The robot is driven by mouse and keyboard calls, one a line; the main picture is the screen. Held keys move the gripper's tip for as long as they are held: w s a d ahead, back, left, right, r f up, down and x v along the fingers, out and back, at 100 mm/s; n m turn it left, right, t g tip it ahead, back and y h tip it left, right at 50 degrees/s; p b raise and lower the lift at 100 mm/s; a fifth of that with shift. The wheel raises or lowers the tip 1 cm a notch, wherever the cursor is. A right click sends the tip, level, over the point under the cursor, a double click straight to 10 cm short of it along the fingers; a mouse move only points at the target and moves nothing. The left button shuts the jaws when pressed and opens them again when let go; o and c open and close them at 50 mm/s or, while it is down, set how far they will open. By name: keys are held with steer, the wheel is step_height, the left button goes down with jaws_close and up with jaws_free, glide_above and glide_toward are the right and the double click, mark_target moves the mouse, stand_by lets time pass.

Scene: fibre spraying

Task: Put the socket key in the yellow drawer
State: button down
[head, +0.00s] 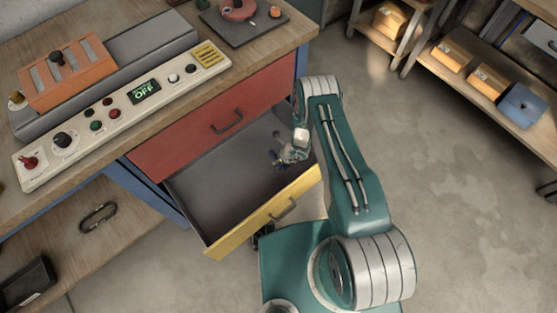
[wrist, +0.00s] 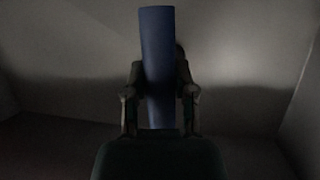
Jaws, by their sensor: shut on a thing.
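The yellow drawer (head: 240,231) is pulled open below the red drawer, and its grey interior looks empty apart from my gripper. My gripper (head: 280,160) is reaching down inside the drawer, near its right side. In the wrist view my gripper (wrist: 160,98) is shut on a long dark blue piece (wrist: 157,48), which I take to be the socket key. The piece stands lengthwise between the two fingers and extends beyond them. The wrist view is dark, and I cannot tell whether the key touches the drawer floor. In the head view the key is mostly hidden.
The red drawer (head: 205,120) is shut under the wooden workbench. A control panel (head: 110,118) lies along the bench edge. A lower shelf (head: 75,235) holds a carabiner (head: 98,217). Shelves with small boxes (head: 487,80) stand at right; the floor between is clear.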

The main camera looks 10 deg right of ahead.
steer(key=shift+c, duration=2.2)
jaws_free()
